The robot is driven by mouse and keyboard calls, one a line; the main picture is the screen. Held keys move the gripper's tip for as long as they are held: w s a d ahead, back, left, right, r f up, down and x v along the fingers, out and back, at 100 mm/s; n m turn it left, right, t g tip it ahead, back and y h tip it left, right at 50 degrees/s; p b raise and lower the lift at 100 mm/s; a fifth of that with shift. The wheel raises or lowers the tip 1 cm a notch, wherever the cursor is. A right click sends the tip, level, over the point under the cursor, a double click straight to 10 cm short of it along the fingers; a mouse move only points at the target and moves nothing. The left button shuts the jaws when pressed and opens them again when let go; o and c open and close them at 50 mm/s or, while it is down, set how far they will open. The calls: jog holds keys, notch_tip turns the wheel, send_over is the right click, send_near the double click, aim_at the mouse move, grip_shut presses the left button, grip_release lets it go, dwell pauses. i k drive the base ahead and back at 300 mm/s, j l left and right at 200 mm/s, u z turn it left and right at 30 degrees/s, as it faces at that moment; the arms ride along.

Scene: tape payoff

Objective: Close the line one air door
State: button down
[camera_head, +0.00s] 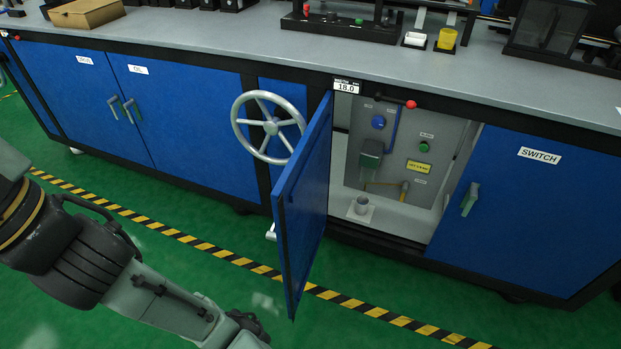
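A blue cabinet door with a black edge (305,205) stands swung open, its panel jutting out toward me from the bench front. I take it for the air door, though no label reading that shows on it. A light-coloured handle (271,232) shows low at its left side. The open cabinet (400,150) behind it holds a grey panel with a blue knob, a green button and a yellow label. My arm reaches in from the left to the bottom edge, left of and apart from the door. Its gripper fingers are out of view.
A silver handwheel (270,127) juts out left of the door. A shut SWITCH door (530,205) is on the right, and shut blue doors (130,95) are on the left. A red-tipped lever (410,104) is above the opening. The green floor has a striped line (240,262).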

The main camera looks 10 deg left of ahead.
aim_at(299, 197)
jog(key=i+j+z, duration=0.3)
jog(key=j, duration=0.3)
jog(key=j+z, duration=0.3)
jog(key=j, duration=0.35)
jog(key=i+j+z, duration=0.1)
jog(key=j+z, duration=0.15)
jog(key=j, duration=0.4)
jog(key=j+z, duration=0.2)
jog(key=j, duration=0.15)
jog(key=k+j+z, duration=0.65)
jog(key=j, duration=0.2)
jog(key=k+j, duration=0.05)
